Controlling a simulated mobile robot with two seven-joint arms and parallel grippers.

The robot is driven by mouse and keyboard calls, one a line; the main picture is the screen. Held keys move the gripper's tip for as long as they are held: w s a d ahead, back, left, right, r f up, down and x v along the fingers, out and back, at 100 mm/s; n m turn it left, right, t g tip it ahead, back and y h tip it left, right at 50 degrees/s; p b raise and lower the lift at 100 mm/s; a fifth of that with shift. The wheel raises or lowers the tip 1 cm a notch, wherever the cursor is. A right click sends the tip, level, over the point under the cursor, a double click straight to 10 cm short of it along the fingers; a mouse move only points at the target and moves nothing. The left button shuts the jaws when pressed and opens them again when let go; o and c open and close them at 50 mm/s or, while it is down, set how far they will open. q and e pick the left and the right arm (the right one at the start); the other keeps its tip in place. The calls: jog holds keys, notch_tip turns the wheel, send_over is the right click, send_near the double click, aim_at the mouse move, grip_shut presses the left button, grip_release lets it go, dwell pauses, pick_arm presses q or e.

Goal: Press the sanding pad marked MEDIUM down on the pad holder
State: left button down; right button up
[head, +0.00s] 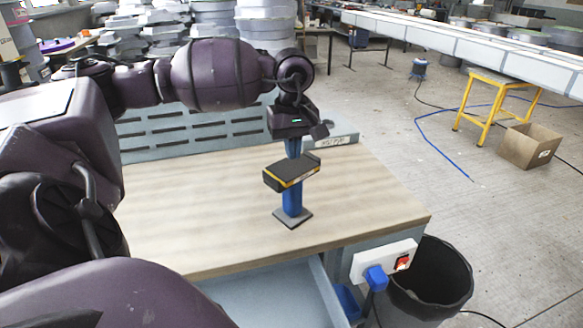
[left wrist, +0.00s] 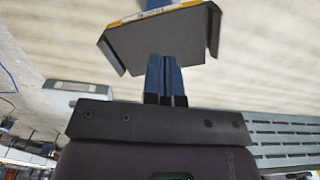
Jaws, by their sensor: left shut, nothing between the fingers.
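The pad holder is a blue post (head: 292,203) on a square grey foot, upright on the wooden table. On its top sits a dark block with a yellow band along its side (head: 290,172); the band's lettering is too small to read. The left wrist view shows the block's dark grey upper face (left wrist: 160,45), with raised lips at two ends. My left gripper (head: 292,155) points down over it from behind, its blue fingers shut together and empty. The fingertips (left wrist: 163,58) overlap the face's near edge; I cannot tell if they touch. My right gripper is out of view.
The tabletop (head: 180,210) is clear around the holder. A slotted grey panel (head: 180,135) stands along the back edge. A drawer (head: 275,295) is open in front. A switch box (head: 385,261) and a black bin (head: 432,285) are at the right.

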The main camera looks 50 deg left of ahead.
aim_at(293, 166)
pick_arm(q)
jog(key=shift+f, duration=0.4)
dwell(0.7)
jog(key=shift+f+b, duration=0.35)
dwell(0.4)
jog(key=shift+f, duration=0.5)
dwell(0.5)
dwell(0.3)
jog(key=shift+r, duration=0.25)
jog(key=shift+r+p, duration=0.4)
jog(key=shift+r, duration=1.6)
jog(key=shift+r+p, duration=0.3)
jog(key=shift+r, duration=1)
